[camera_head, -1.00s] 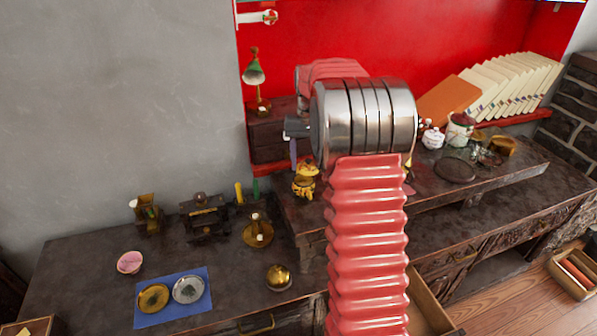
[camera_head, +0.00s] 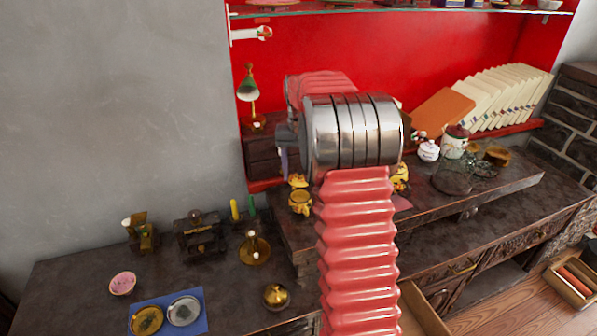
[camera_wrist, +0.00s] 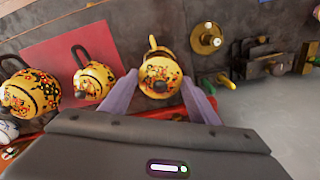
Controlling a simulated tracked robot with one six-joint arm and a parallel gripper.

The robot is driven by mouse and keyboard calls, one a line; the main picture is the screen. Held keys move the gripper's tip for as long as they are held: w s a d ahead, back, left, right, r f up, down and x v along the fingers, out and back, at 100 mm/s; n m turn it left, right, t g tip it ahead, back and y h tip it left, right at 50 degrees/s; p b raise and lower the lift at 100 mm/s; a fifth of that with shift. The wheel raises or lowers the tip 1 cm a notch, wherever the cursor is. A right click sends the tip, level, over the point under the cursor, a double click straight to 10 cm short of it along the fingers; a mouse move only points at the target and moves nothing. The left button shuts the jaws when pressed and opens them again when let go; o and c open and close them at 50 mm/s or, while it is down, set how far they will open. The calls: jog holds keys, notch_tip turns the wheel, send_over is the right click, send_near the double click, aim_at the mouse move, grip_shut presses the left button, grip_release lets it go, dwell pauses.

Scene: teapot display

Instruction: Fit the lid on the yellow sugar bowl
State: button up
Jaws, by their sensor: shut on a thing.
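The yellow sugar bowl (camera_head: 300,203) stands near the left end of the raised dark shelf, left of my arm. Its yellow lid (camera_head: 298,181) shows just above it in the head view; whether they touch is unclear. In the wrist view, the patterned lid (camera_wrist: 160,70) with its dark knob is between the two purple fingers of my gripper (camera_wrist: 160,82). My gripper is shut on the lid. A yellow part with a handle (camera_wrist: 152,42) shows beyond the lid. In the head view my arm hides most of the gripper.
Yellow patterned pots (camera_wrist: 95,82) (camera_wrist: 30,92) stand close by on and beside a red mat (camera_wrist: 70,50). A green lamp (camera_head: 248,90) and brass candlestick (camera_head: 255,250) are nearby. A white lidded pot (camera_head: 428,150) stands right of my arm. Grey wall is at left.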

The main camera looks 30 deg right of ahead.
jog(key=shift+f, duration=2.9)
jog(key=shift+f, duration=0.25)
jog(key=o, duration=1.1)
jog(key=shift+o, duration=0.2)
jog(key=shift+r, duration=0.1)
notch_tip(320, 180, up, 14)
jog(key=shift+f, duration=0.25)
